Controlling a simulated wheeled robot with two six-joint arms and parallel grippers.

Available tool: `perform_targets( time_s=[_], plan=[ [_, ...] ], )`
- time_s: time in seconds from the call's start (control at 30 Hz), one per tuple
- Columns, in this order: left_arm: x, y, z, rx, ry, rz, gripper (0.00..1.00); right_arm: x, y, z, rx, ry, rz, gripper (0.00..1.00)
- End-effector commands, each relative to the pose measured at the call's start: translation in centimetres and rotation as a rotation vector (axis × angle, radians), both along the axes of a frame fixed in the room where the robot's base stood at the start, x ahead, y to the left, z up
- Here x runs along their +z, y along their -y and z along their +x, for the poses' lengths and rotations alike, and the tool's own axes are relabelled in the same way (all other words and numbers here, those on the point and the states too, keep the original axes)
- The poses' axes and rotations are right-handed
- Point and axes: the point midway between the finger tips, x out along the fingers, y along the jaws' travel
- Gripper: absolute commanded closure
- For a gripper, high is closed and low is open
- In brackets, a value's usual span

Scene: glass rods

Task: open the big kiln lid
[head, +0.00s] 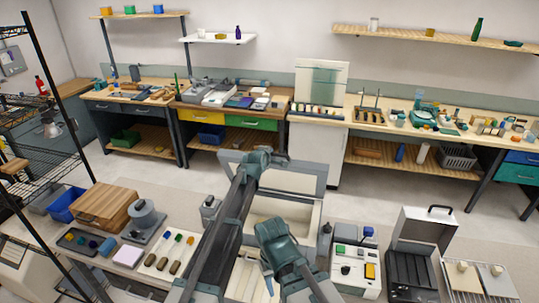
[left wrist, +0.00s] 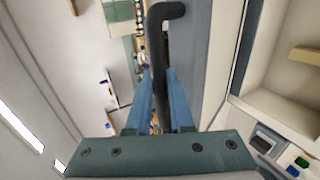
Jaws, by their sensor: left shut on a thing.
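The big kiln (head: 328,212) stands low in the middle of the head view, its pale inside showing. Its lid (head: 308,182) stands raised at the back, with its pale inner face and grey rim visible. My left gripper (head: 257,158) is at the lid's upper edge. In the left wrist view, the black bar handle (left wrist: 166,45) passes between the fingers of the left gripper (left wrist: 162,100), which is shut on it. The grey lid (left wrist: 205,40) lies beside the handle there. My right arm's teal wrist covers part of the kiln's front; its fingertips are not clear.
A smaller black kiln (head: 410,272) with a raised white lid (head: 424,230) stands at right. A control box (head: 355,268) is between the kilns. Colour rods (head: 175,250) and a wooden box (head: 103,207) are at left. Floor lies clear behind the raised lid.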

Motion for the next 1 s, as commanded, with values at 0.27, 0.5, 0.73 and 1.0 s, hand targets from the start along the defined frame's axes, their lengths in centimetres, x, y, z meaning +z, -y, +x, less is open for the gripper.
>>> perform_targets(
  time_s=[0.27, 0.5, 0.73, 1.0],
  plan=[
    [0.0, 0.0, 0.0, 0.000, 0.001, -0.001, 0.70, 0.0, 0.0, 0.0, 0.000, 0.000, 0.000, 0.50],
    [0.0, 0.0, 0.0, 0.000, 0.000, 0.000, 0.50, 0.0, 0.0, 0.0, 0.000, 0.000, 0.000, 0.50],
    [0.1, -0.1, -0.3, 0.000, -0.001, 0.000, 0.50, 0.2, 0.0, 0.0, 0.000, 0.000, 0.000, 0.50],
    [1.6, -0.9, -2.8, 0.000, 0.001, 0.000, 0.50, 1.6, 0.0, 0.0, -0.007, 0.000, 0.001, 0.50]
  ],
)
